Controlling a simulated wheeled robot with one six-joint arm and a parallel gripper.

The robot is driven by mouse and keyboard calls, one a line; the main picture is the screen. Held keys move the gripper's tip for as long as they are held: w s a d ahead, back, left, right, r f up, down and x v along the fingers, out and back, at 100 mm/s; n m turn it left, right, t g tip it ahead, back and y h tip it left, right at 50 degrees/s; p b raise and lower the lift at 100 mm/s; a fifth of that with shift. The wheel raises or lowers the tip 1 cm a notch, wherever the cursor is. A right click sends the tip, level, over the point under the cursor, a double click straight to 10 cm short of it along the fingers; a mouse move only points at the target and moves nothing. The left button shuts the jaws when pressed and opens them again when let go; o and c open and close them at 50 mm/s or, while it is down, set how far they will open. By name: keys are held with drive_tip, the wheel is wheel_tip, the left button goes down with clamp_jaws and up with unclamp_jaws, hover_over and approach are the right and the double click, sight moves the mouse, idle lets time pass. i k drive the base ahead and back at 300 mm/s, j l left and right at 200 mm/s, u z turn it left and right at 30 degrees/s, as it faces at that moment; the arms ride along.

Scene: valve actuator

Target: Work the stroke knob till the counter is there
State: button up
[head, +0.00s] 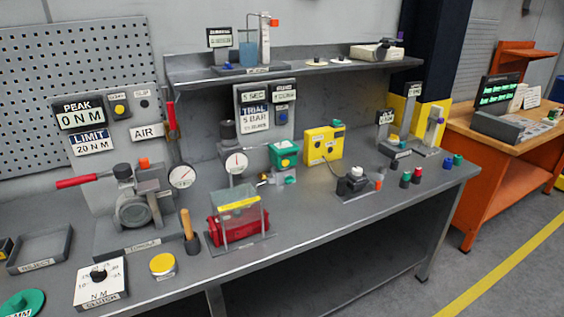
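No label that I can read as stroke shows, so I cannot tell for sure which knob is the stroke knob. A black-and-white knob (355,179) stands on a low grey plate right of the middle of the bench. A black knob (98,273) sits on a white N M dial box at the front left. Small dark display signs stand on the shelf (219,38) and at the bench's right end (385,117); their text is too small to read, and I cannot tell which is the counter. My gripper is not in view.
The grey bench (330,225) is crowded: a vise-like torque rig (133,208) with a red handle, a red part under a clear guard (240,218), a yellow box (323,145), a green-topped box (285,155) and coloured buttons. An orange desk (485,145) stands right. The floor in front is clear.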

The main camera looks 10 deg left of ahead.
sight(289, 180)
drive_tip(key=i+j, duration=1)
drive_tip(key=j, duration=0.15)
drive_tip(key=j+u, duration=0.05)
